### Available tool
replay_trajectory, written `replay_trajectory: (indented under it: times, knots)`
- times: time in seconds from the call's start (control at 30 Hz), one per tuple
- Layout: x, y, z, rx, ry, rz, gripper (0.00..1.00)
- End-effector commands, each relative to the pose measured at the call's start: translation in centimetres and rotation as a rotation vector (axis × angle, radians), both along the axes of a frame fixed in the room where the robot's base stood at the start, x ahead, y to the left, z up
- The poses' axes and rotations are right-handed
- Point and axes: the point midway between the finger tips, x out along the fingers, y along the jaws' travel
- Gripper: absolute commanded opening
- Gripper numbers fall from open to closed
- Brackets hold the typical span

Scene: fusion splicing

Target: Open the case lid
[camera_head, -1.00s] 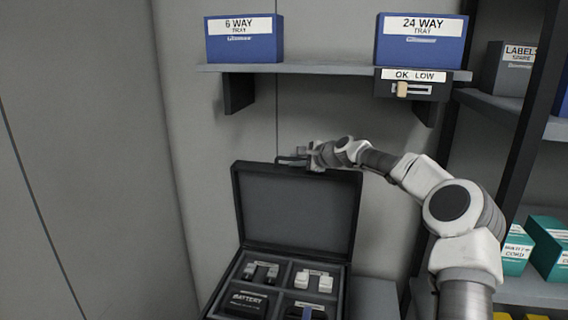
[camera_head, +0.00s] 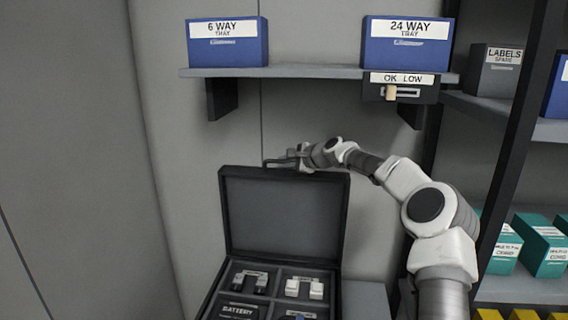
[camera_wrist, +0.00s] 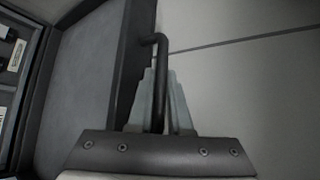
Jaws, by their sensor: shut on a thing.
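The black case stands open in the head view, its lid (camera_head: 286,215) raised about upright with the grey lining facing me. The case base (camera_head: 209,301) holds parts in labelled compartments, with its front cut off by the picture's lower edge. A thin dark handle (camera_head: 275,162) sits at the lid's top edge. My gripper (camera_head: 301,157) is at that edge. In the wrist view, my gripper (camera_wrist: 166,100) is shut on the bent black handle (camera_wrist: 154,42), which runs between its two grey fingers. The lid (camera_wrist: 85,85) and part of the base show at the left there.
A grey wall shelf (camera_head: 300,72) above the case bears a blue 6 way tray box (camera_head: 227,42) and a blue 24 way tray box (camera_head: 405,43). An OK/LOW slider box (camera_head: 400,88) hangs under it. Shelving with teal boxes (camera_head: 543,246) stands at the right. Wall behind the lid is bare.

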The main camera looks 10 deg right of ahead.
Motion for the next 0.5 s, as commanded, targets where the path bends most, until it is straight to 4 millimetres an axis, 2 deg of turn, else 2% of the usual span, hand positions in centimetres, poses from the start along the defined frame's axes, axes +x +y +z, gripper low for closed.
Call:
replay_trajectory:
  times: [0.03,0.1,0.37,0.5]
  knots:
    - [-0.07,0.18,-0.15,-0.001,0.003,0.005,0.23]
    - [-0.06,0.17,-0.15,0.000,0.004,0.004,0.30]
    - [-0.13,0.04,-0.11,0.000,0.003,0.003,0.30]
    - [-0.93,-0.60,0.19,0.000,0.002,0.000,0.30]
